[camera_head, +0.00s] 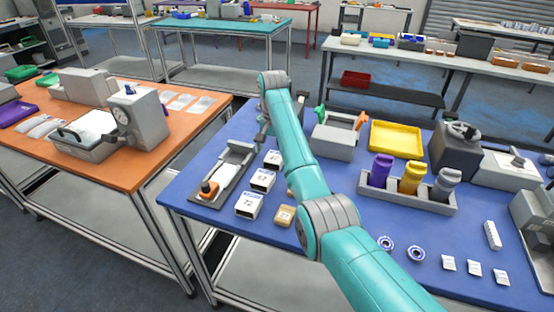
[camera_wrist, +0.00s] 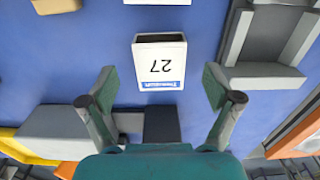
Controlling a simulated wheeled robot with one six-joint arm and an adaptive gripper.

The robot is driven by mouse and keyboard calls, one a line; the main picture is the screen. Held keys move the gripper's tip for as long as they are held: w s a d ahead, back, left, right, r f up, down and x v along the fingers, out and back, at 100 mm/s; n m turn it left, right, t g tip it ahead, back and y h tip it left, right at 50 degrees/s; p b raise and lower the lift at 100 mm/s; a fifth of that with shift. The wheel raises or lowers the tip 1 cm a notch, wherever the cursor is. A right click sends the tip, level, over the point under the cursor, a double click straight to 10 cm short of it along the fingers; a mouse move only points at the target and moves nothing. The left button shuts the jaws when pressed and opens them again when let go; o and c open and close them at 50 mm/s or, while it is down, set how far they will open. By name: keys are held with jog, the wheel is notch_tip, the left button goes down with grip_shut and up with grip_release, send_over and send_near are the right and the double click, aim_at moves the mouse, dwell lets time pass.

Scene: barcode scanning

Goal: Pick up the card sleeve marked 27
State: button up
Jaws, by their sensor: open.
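The card sleeve marked 27 (camera_wrist: 160,62) is white with a blue strip and lies flat on the blue table. Its number reads upside down in the wrist view. It appears to be the farthest sleeve (camera_head: 273,158) of the row in the head view, where its number is too small to read surely. My gripper (camera_wrist: 161,98) is open and empty, its fingers apart to the left and right of the sleeve's width, with the sleeve ahead of them in the picture. The fingers do not touch it. In the head view my arm hides most of the gripper.
Sleeves marked 67 (camera_head: 263,181) and 72 (camera_head: 249,205) lie nearer in the same row. A grey tray (camera_head: 228,173) with an orange-tipped tool lies left of them. Tan blocks (camera_head: 284,215) lie to the right. A grey bin (camera_head: 335,143) stands beyond, and a yellow tray (camera_head: 396,140) farther right.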

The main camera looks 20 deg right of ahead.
aim_at(274, 158)
notch_tip(274, 158, down, 3)
jog(key=shift+w+f, duration=0.1)
jog(key=shift+f, duration=0.05)
jog(key=shift+d, duration=0.1)
jog(key=c, duration=0.9)
